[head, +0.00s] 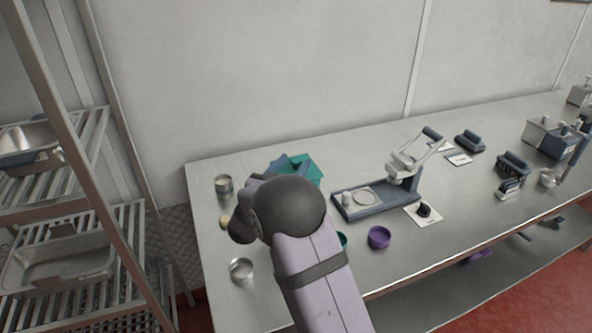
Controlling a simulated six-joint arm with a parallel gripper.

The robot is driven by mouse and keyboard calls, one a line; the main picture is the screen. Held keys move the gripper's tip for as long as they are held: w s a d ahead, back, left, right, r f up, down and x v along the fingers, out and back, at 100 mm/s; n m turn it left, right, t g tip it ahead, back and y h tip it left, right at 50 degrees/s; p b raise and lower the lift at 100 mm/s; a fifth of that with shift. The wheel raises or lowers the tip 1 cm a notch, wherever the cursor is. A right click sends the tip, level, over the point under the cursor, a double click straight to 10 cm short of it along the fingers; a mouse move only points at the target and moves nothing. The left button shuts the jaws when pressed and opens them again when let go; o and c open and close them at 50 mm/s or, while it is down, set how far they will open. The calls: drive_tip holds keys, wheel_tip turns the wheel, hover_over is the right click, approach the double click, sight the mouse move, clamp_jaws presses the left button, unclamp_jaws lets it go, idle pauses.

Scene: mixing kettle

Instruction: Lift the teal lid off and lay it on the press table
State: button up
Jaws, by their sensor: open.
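A teal piece (314,170) with an angular outline shows behind my arm on the left part of the steel table (400,262). My arm hides much of both, so I cannot tell whether the teal piece is the lid. A second teal edge (343,239) shows just right of my forearm, mostly hidden. My arm reaches over the table from the front, and its dark wrist joints point left. My gripper's fingers are hidden behind them. I cannot see any contact with the teal pieces.
A lever press (358,208) on a blue base stands right of my arm. A purple bowl (379,237) sits in front of it. A metal tin (223,185) and steel cup (241,269) stand left. Bare tabletop lies front right.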

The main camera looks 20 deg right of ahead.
drive_tip(key=shift+p+x, duration=1.2)
drive_tip(key=shift+x, duration=2.2)
drive_tip(key=shift+f, duration=0.2)
drive_tip(key=c, duration=1.1)
